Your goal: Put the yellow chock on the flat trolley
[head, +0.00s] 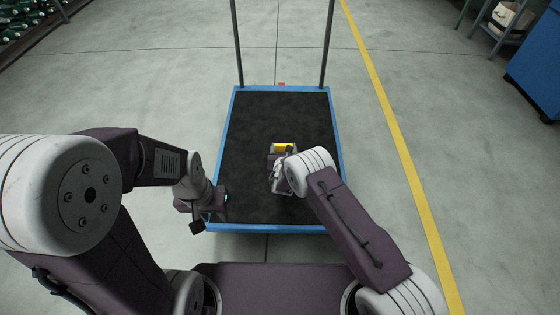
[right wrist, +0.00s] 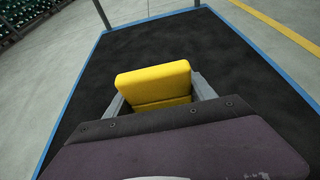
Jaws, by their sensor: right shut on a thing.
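The yellow chock (head: 284,147) shows past my right gripper (head: 283,160), over the middle of the flat trolley (head: 250,120). In the right wrist view the chock (right wrist: 155,82) sits between the two fingers of my right gripper (right wrist: 158,100), which is shut on it. The trolley's black deck (right wrist: 105,65) lies below; I cannot tell whether the chock touches it. The trolley has a blue rim and two dark upright posts at its far end. My left gripper (head: 208,215) is empty, near the deck's near left corner; its fingers do not show clearly.
A yellow line (head: 385,95) runs along the grey floor right of the trolley. A blue cabinet (head: 538,70) and a shelf (head: 490,30) with a white container stand at the upper right. A rack with green bottles (head: 25,22) is at the upper left. The deck around the chock is bare.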

